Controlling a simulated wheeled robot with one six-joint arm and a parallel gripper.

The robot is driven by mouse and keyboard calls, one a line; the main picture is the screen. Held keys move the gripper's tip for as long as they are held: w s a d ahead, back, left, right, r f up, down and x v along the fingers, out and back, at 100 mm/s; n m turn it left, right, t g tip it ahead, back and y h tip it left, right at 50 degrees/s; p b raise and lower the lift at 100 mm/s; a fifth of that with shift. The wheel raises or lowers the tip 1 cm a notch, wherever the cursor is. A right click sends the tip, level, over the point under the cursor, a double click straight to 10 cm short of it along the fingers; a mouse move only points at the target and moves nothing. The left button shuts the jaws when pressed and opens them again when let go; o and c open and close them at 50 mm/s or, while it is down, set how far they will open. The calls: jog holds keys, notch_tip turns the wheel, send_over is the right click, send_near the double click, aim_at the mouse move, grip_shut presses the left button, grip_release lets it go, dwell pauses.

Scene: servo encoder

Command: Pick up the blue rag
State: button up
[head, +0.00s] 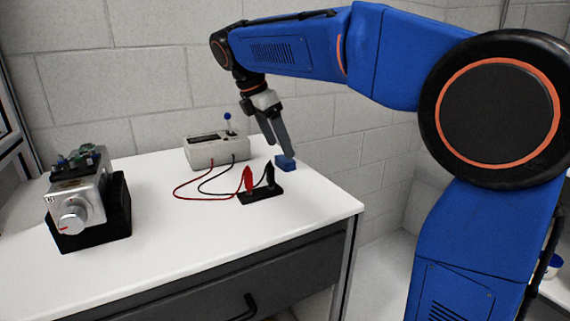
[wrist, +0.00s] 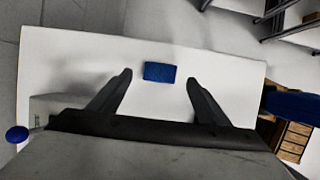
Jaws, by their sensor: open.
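The blue rag (head: 285,162) is a small folded block lying on the white table near its back right edge in the head view. In the wrist view the rag (wrist: 160,72) lies just beyond my fingertips, roughly midway between them. My gripper (head: 279,145) is over the rag in the head view, pointing down. In the wrist view my gripper (wrist: 159,76) is open, with a finger to each side of the rag and nothing held. I cannot tell exactly how high the fingertips are above the table.
A beige meter box (head: 217,152) with a blue-topped stick stands left of my gripper. Red and black probes (head: 260,181) stand in a black holder in front of the rag. A servo device (head: 78,204) sits at the left. The white table (head: 200,265) is clear in front.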

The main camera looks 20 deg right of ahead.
aim_at(285, 163)
jog(key=x, duration=0.5)
jog(key=shift+d+r, duration=0.1)
jog(key=shift+d, duration=0.05)
jog(key=c, duration=1.1)
